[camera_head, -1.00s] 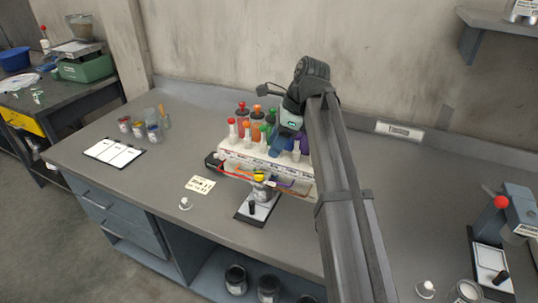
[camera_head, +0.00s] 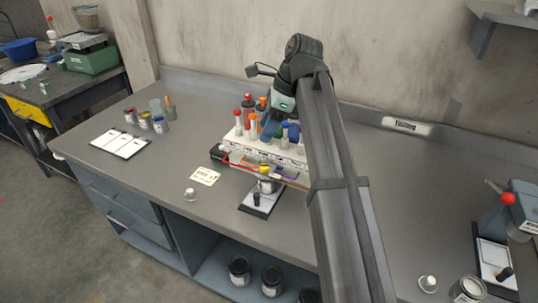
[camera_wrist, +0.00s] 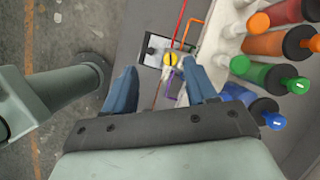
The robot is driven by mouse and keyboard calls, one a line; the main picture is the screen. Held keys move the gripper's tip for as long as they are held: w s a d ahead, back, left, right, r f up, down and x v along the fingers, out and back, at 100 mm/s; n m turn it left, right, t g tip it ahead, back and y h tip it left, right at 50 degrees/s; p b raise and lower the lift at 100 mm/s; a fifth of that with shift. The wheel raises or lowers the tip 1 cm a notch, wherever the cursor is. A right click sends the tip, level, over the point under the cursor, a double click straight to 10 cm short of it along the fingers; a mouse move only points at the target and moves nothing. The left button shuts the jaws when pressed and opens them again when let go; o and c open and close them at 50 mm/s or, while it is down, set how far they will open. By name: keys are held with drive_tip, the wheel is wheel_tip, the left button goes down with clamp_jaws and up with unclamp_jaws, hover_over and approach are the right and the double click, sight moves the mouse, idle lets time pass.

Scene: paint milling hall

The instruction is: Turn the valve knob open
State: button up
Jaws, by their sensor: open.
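A white manifold rack (camera_head: 235,142) stands on the bench with a row of coloured cylinders, several with red, orange, green or blue tops. In the wrist view the green knob (camera_wrist: 298,86) and blue knob (camera_wrist: 275,121) stick out at the right. A yellow-topped part (camera_head: 265,170) sits at the rack's front, above a small black-and-white stand; it also shows in the wrist view (camera_wrist: 170,59). My gripper (camera_wrist: 159,66) is open and empty, its blue fingers above the rack area, apart from the knobs. Which knob is the valve knob I cannot tell. My arm hides the rack's right end.
A label card (camera_head: 205,176) and small white cap (camera_head: 190,194) lie left of the stand. A clipboard (camera_head: 120,143) and small jars (camera_head: 144,121) are further left. A device with a red ball (camera_head: 508,198) stands far right. The bench's front middle is mostly clear.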

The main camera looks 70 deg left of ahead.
drive_tip(key=s+d+n+t, duration=0.1)
drive_tip(key=s+d, duration=0.3)
drive_tip(key=s, duration=0.2)
drive_tip(key=n+t+y, duration=0.3)
drive_tip(key=n+t, duration=0.1)
drive_tip(key=n, duration=1.5)
approach(264, 166)
drive_tip(key=x, duration=0.8)
drive_tip(key=shift+a+f, duration=0.15)
drive_tip(key=shift+f, duration=0.05)
drive_tip(key=c, duration=1.1)
